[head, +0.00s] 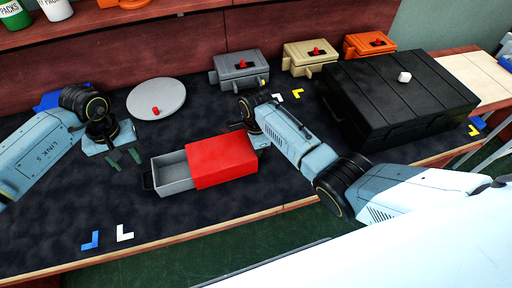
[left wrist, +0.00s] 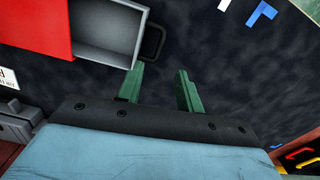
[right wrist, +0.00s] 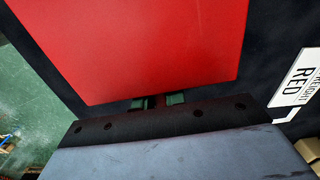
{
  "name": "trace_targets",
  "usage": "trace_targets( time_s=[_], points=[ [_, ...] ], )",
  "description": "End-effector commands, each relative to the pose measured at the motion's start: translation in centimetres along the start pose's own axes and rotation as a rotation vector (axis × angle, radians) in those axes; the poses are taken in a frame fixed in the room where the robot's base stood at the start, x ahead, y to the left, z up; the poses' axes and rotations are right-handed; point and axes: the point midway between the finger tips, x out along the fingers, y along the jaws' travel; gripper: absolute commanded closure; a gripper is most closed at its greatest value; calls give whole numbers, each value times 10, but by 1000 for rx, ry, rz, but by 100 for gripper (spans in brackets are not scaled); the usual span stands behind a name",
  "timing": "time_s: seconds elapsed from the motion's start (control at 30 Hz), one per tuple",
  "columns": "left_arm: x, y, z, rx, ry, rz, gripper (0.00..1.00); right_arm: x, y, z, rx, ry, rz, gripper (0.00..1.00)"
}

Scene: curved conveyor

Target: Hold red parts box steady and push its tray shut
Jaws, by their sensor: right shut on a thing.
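The red parts box (head: 222,160) lies on the dark mat, with its grey tray (head: 172,172) slid out of its left end. The tray looks empty and has a black handle (head: 147,181) on its outer end. In the left wrist view the tray (left wrist: 105,30) and the handle (left wrist: 153,42) show above my fingers. My left gripper (head: 124,157) is open and empty, just left of the tray, near the handle. My right gripper (right wrist: 158,101) is shut at the edge of the red box (right wrist: 140,45); what its fingertips grasp is hidden under the lid.
A grey disc (head: 157,99) with a red knob lies behind the tray. A large black case (head: 400,100) stands at the right. Grey (head: 239,70), tan (head: 309,57) and orange (head: 368,45) boxes line the back. The front-left mat is clear except for corner marks (head: 125,233).

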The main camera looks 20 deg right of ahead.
Motion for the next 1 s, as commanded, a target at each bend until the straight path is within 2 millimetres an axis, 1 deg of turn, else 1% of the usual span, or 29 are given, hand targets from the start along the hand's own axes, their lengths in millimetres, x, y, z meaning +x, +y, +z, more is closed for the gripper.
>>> trace_targets(
  time_s=[0.17,0.2,0.47,0.57,0.63,0.77,0.87,1.0],
  points=[
    [0,0,0,0,0,0,64,0,0,0,0,0,0,100],
    [0,0,0,0,0,0,65,0,0,0,0,0,0,100],
    [0,0,0,0,0,0,99,0,0,0,0,0,0,100],
    [0,-1,0,-14,-1,2,100,0,0,0,0,0,0,100],
    [1,-4,0,-57,-5,10,100,0,0,0,0,0,0,100],
    [4,-15,0,-239,-22,40,100,0,0,0,0,0,0,100],
    [6,-28,-1,-458,-45,73,100,0,0,0,0,0,0,100],
    [9,-49,-2,-801,-90,119,100,0,0,0,0,0,0,100]
  ],
)
